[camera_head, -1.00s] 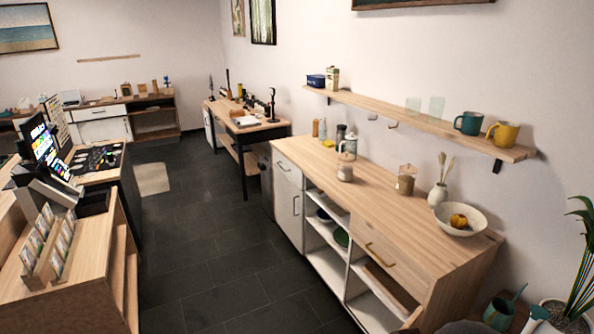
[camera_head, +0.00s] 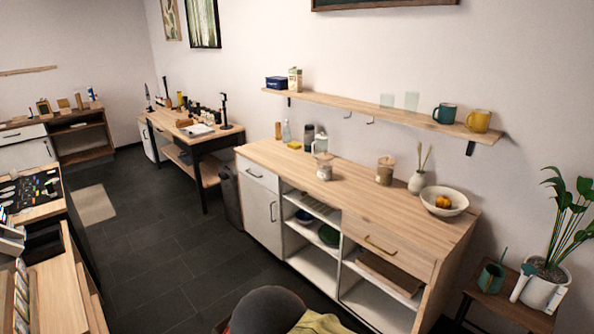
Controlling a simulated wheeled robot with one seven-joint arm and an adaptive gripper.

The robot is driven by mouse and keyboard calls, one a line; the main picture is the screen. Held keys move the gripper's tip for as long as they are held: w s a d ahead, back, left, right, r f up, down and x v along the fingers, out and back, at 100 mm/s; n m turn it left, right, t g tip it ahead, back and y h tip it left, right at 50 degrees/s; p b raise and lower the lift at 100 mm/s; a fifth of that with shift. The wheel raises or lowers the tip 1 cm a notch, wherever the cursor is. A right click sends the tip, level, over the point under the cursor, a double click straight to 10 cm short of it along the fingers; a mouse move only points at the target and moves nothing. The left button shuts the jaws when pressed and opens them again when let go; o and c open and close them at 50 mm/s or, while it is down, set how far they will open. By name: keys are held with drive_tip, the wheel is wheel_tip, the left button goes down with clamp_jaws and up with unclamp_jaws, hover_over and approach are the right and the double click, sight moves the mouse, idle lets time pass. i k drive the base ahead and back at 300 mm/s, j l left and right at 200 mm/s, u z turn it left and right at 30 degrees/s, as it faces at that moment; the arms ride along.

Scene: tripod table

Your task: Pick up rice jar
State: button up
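Two small glass jars with lids stand upright on the wooden counter (camera_head: 290,170). The left jar (camera_head: 324,170) looks to have pale contents, and the right jar (camera_head: 385,174) has browner contents. Both are too small to tell for certain which holds rice. They stand apart, with bare wood between them. My gripper is not in view.
A vase (camera_head: 417,182) and a white bowl (camera_head: 431,199) with fruit stand right of the jars. A wall shelf (camera_head: 350,108) with mugs hangs above. A dark rounded shape (camera_head: 268,311), unclear, is at the bottom. Dark floor (camera_head: 180,240) lies open left of the counter.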

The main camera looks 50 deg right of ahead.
sight(325, 168)
drive_tip(key=i+j+z, duration=0.1)
drive_tip(key=i+z, duration=0.2)
drive_tip(key=i+j+z, duration=0.35)
drive_tip(key=i+l+z, duration=0.15)
drive_tip(key=i+z, duration=0.25)
drive_tip(key=i+l+z, duration=0.1)
drive_tip(key=i+z, duration=0.2)
drive_tip(key=z, duration=0.15)
drive_tip(key=i+j+z, duration=0.1)
drive_tip(key=i+z, duration=0.3)
drive_tip(key=i+j+z, duration=0.15)
drive_tip(key=i+z, duration=0.15)
drive_tip(key=z, duration=0.15)
drive_tip(key=i+j+z, duration=0.6)
drive_tip(key=z, duration=0.3)
drive_tip(key=i+j+z, duration=0.3)
drive_tip(key=z, duration=0.15)
drive_tip(key=j, duration=0.1)
